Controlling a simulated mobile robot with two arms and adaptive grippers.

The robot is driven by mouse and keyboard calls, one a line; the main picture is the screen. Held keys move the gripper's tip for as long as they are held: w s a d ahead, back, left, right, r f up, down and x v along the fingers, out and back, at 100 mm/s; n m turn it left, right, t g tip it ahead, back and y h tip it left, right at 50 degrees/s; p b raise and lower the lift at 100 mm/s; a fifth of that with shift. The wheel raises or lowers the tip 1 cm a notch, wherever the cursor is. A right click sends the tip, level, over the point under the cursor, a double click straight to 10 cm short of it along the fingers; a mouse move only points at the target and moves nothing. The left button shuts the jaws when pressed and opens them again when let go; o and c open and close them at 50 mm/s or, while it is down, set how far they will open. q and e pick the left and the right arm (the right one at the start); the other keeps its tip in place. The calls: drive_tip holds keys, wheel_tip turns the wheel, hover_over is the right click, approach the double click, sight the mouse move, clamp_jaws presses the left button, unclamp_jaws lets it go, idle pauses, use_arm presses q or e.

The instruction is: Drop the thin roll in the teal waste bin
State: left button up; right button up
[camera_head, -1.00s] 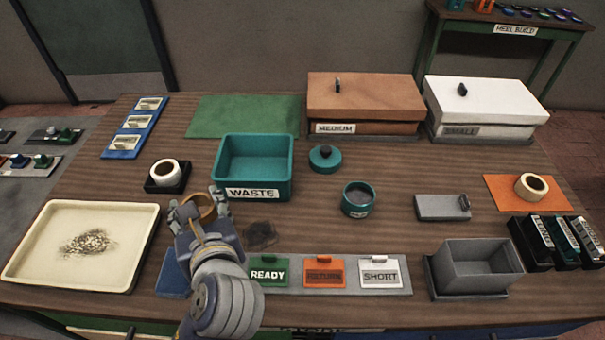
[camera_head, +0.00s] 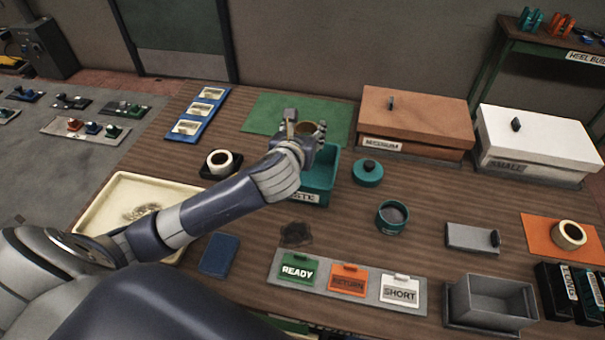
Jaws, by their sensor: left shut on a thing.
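My left gripper (camera_head: 306,126) is shut on a thin tan roll (camera_head: 309,128), held above the teal waste bin (camera_head: 322,183) near its back part. The gripper and forearm hide much of the bin's inside and part of its WASTE label. The roll is still between the fingers and looks higher than the bin's rim, though its exact height is hard to tell. My right gripper is not in view.
A white roll on a black stand (camera_head: 221,164) is left of the bin. A teal lid (camera_head: 368,172) and an open teal tin (camera_head: 392,217) are to its right. A green mat (camera_head: 262,115) lies behind. The cream tray (camera_head: 110,205) is partly behind my arm.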

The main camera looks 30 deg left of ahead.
use_arm(q)
drive_tip(key=shift+w+a+f, duration=0.1)
drive_tip(key=shift+w+a, duration=0.1)
drive_tip(key=shift+a, duration=0.05)
drive_tip(key=shift+f, duration=4.75)
drive_tip(key=shift+f, duration=0.15)
